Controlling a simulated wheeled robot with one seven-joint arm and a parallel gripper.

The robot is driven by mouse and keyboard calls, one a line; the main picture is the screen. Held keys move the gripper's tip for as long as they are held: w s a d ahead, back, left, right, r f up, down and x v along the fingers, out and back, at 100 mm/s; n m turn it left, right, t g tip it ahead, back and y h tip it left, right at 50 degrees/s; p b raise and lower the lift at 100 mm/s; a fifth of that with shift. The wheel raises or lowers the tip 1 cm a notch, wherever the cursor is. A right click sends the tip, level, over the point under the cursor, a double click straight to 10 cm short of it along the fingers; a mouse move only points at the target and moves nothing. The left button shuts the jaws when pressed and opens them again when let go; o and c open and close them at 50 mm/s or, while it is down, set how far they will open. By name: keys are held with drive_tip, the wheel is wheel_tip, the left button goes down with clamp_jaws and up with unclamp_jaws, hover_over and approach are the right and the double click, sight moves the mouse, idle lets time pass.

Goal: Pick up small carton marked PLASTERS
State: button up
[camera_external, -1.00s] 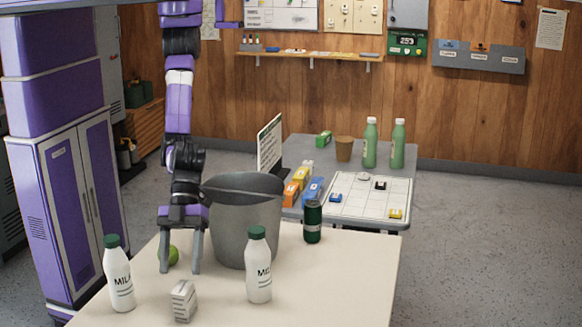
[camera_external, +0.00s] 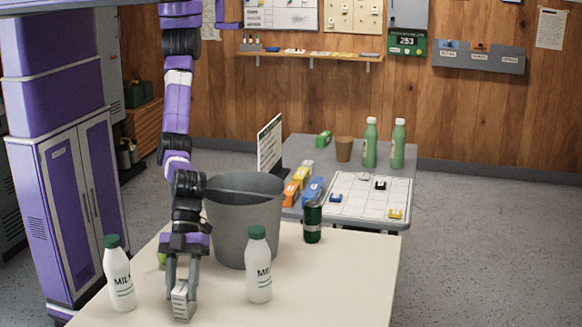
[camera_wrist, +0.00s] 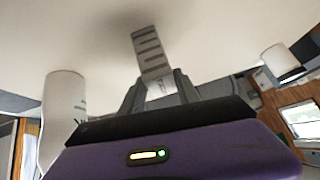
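A small white carton with grey print (camera_external: 182,303) stands near the front edge of the pale table. Its wording is too small to read. My gripper (camera_external: 181,288) points down at it, one finger on each side, and looks shut on its upper part. In the wrist view the carton (camera_wrist: 152,55) is between the two fingertips (camera_wrist: 161,82), with no clear gap beside it. The carton appears to rest on the table still.
Milk bottles stand left (camera_external: 119,275) and right (camera_external: 259,268) of the carton. A grey bucket (camera_external: 243,225) is close behind my gripper, a green can (camera_external: 312,222) farther right. A green round thing (camera_external: 163,258) is partly hidden. The right table surface is clear.

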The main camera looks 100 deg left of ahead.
clamp_jaws()
drive_tip(key=shift+r, duration=0.1)
